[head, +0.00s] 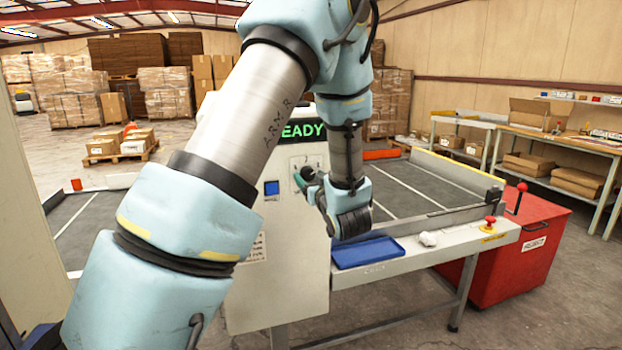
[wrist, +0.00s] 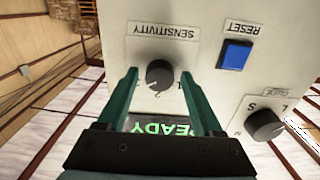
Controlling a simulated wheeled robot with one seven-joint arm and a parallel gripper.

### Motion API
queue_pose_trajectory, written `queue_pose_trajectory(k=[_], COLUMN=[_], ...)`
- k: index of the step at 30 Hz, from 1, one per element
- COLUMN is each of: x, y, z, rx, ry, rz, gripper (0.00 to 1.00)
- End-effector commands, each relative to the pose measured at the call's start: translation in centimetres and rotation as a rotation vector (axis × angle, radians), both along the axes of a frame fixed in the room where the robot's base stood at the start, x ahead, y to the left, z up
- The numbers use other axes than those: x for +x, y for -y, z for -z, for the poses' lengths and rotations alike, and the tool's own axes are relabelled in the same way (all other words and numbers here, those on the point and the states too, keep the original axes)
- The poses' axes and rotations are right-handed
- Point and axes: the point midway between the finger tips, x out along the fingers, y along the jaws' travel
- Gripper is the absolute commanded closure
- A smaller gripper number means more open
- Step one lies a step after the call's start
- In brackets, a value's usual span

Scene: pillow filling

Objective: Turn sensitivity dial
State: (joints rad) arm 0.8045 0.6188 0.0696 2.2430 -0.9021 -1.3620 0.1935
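The sensitivity dial (wrist: 159,74) is a dark round knob on the white control panel (wrist: 190,30), under an upside-down SENSITIVITY label in the wrist view. My gripper (wrist: 160,80) is open, with its two green fingers on either side of the dial. There are gaps between the fingers and the knob, and I cannot tell how deep the tips reach. In the head view, my gripper (head: 304,182) is at the panel face and the dial cannot be made out clearly there.
A blue RESET button (wrist: 235,54) and a GUIDE dial (wrist: 264,124) sit nearby on the panel. The green READY display (head: 303,132) is lit. A blue tray (head: 368,253), a white lump (head: 428,239) and a red stop button (head: 490,222) are on the ledge at right.

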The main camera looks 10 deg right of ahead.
Motion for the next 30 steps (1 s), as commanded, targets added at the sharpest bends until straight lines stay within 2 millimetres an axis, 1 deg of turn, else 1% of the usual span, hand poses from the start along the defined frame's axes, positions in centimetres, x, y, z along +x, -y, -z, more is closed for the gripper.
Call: queue_pose_trajectory(k=[1,2,17,18,25,30], x=[-0.01,-0.02,-0.03,-0.03,-0.03,-0.03], y=[0.0,0.0,-0.01,-0.01,-0.02,-0.02], z=[-0.01,-0.01,-0.01,-0.01,0.07,0.33], rx=[0.0,0.0,0.0,0.0,-0.009,-0.054], ry=[0.0,0.0,0.0,0.0,0.001,0.008], rz=[0.0,0.0,0.0,0.0,-0.001,-0.001], gripper=[0.39,0.43,0.99,1.0,1.0,1.0])
